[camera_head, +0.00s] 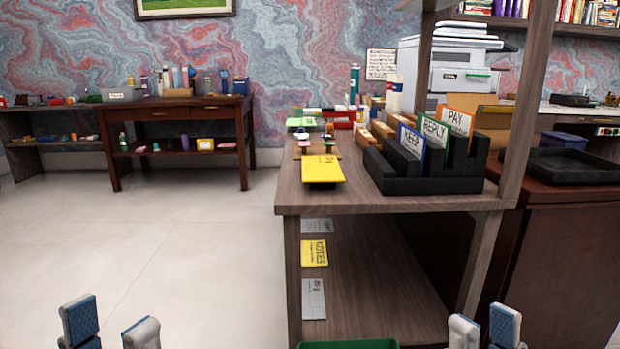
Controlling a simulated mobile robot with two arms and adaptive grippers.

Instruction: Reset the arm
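My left gripper (110,327) shows at the bottom left edge of the head view. Its two fingertips, with blue and grey pads, stand apart with nothing between them. My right gripper (484,329) shows at the bottom right, in front of the wooden shelf desk (420,204). Its two fingertips are also apart, with a narrower gap and nothing seen between them. The rest of both arms is below the picture.
A black sorter (400,183) with KEEP, REPLY and PAY cards stands on the desk. A yellow envelope (322,170) lies near its front edge. A green bin (350,344) sits at the bottom centre. The left floor is clear up to a dark table (175,112).

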